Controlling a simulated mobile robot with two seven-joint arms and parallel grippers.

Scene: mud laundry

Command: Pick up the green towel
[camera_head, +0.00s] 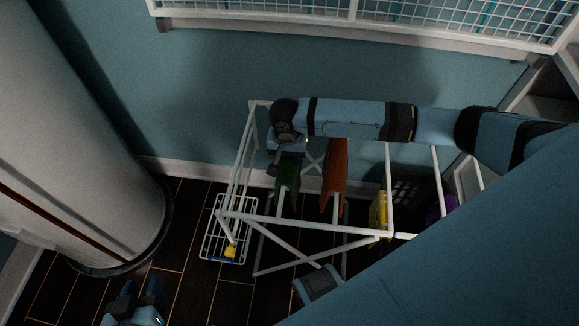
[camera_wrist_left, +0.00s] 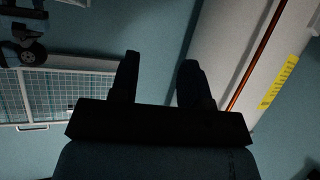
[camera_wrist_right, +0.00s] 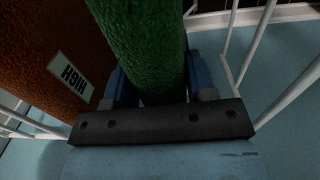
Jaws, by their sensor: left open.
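The green towel (camera_head: 288,172) hangs over a white rail of the drying rack (camera_head: 305,222). It fills the middle of the right wrist view (camera_wrist_right: 145,45). My right gripper (camera_head: 283,160) is at the towel's top from above, with one finger on each side of it. The towel spans most of the gap between the fingers; whether they grip it I cannot tell. My left gripper (camera_head: 138,295) is open and empty, low over the floor at the bottom left; its dark fingers also show in the left wrist view (camera_wrist_left: 160,82).
A yellow item (camera_head: 378,212) is further right. A small wire basket (camera_head: 222,232) is left of the rack. A white cylinder (camera_head: 85,150) stands left. A wire shelf (camera_head: 400,12) is above.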

